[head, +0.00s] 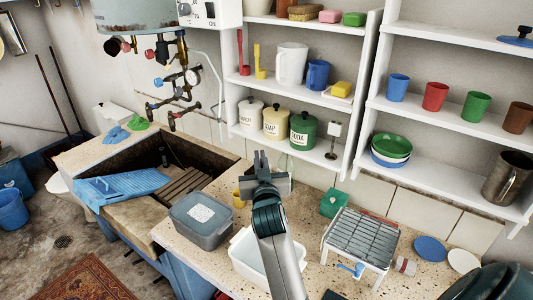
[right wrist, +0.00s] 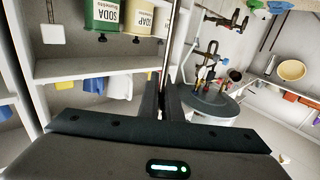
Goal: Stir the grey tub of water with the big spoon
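The grey tub (head: 200,220) stands on the speckled counter, right of the sunken trough. A pale patch shows on its top; I cannot tell whether that is water or a cover. My right gripper (head: 262,165) is above the counter, right of the tub and higher than it. In the right wrist view, the gripper (right wrist: 164,95) is shut on a thin metal rod, which looks like the handle of the big spoon (right wrist: 170,40). The spoon's bowl does not show, and in the head view the spoon is mostly hidden by the gripper and arm. My left gripper is not in view.
A white basin (head: 245,250) stands right of the grey tub, partly behind my arm. A metal rack (head: 362,238) stands to the right. Shelves with canisters (head: 303,130) rise behind; a blue washboard (head: 122,186) lies over the trough.

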